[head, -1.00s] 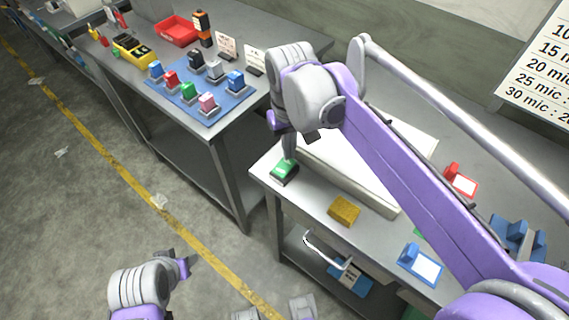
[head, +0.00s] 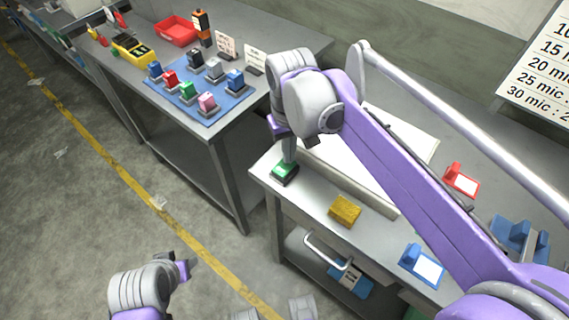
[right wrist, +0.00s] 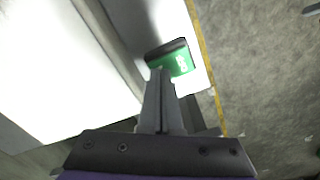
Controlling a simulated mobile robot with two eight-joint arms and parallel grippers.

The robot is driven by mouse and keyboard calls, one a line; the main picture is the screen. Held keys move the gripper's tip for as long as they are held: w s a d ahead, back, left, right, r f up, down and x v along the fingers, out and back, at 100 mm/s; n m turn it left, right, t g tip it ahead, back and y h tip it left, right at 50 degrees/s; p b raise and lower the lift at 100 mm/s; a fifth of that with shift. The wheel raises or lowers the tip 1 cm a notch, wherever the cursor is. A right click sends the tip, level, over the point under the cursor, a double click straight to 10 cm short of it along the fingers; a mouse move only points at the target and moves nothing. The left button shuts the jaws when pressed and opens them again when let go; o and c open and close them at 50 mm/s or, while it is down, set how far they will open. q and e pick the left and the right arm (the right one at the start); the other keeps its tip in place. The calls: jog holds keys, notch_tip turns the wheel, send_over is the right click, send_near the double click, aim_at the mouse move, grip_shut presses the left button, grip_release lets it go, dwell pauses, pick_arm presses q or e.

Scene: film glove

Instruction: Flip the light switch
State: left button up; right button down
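A small green box with a dark edge strip and white marking (head: 285,173) sits at the left front corner of the near table; it also shows in the right wrist view (right wrist: 172,60). Which part of it is a switch lever is too small to tell. My right gripper (head: 289,158) points down at the box, its fingertips at or just above its top; contact is unclear. In the right wrist view the fingers (right wrist: 160,76) are together with nothing visible between them. My left gripper (head: 184,266) hangs over the floor, away from the tables.
A large white panel (head: 375,145) lies beside the green box. A yellow sponge-like block (head: 345,210), a blue holder (head: 422,265) and a red holder (head: 461,180) are on the same table. The left table holds a blue mat (head: 205,113) with several coloured blocks.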

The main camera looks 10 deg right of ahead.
jog(key=shift+f, duration=0.15)
jog(key=shift+r+p, duration=2.7)
jog(key=shift+r, duration=0.9)
jog(key=shift+f, duration=0.1)
